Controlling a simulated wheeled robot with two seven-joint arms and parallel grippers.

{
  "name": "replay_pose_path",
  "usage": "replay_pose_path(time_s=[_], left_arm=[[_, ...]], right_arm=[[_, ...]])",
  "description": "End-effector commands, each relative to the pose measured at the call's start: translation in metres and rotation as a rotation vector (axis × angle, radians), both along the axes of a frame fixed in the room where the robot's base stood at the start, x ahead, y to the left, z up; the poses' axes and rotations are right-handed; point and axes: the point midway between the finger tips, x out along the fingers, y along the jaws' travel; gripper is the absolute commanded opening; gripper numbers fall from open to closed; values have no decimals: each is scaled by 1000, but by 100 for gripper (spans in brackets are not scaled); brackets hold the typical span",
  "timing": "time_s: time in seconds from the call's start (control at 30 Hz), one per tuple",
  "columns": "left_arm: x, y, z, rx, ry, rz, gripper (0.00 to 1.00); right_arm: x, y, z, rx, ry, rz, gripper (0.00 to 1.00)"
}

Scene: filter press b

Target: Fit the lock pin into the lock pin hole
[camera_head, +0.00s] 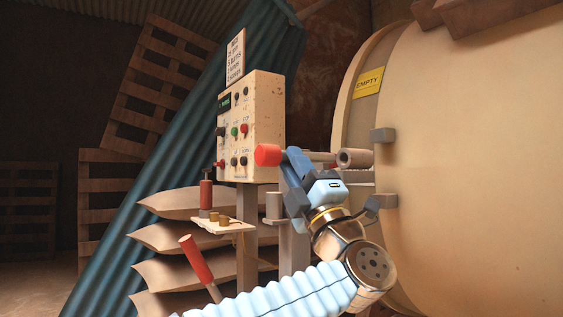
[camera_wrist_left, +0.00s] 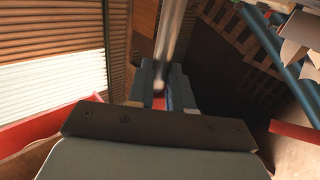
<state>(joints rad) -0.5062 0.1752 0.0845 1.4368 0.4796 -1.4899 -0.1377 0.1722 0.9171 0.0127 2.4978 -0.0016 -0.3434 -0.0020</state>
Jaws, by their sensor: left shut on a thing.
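The lock pin has a red handle end (camera_head: 267,155) and a grey rod (camera_head: 320,156) pointing right, roughly level. My left gripper (camera_head: 291,160) is shut on the lock pin near its red end, in front of the big tan vessel. In the left wrist view the rod (camera_wrist_left: 170,45) runs up and away from the jaws (camera_wrist_left: 168,90). The lock pin hole appears to be the dark opening of a short brown tube (camera_head: 357,158) beside the vessel. The rod's far end is close to this tube; I cannot tell if it touches or enters. My right gripper is not in view.
A control box (camera_head: 251,125) on a post stands behind the gripper. The tan vessel (camera_head: 470,160) with grey brackets (camera_head: 383,135) fills the right side. Stacked sacks (camera_head: 180,240) lie at the left.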

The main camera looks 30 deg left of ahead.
Motion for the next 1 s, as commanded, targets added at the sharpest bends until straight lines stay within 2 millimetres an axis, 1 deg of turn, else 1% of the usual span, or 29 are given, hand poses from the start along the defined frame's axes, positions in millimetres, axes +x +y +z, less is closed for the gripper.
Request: replay_pose_path(time_s=[0.1, 0.3, 0.83, 1.0], left_arm=[[7, -4, 2, 1, -1, 1, 0], [13, -8, 0, 0, -2, 1, 0], [13, -8, 0, -1, -2, 1, 0], [13, -8, -1, -1, -2, 0, 0]], right_arm=[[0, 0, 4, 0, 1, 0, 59], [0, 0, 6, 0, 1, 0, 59], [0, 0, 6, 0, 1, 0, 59], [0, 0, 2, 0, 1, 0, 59]])
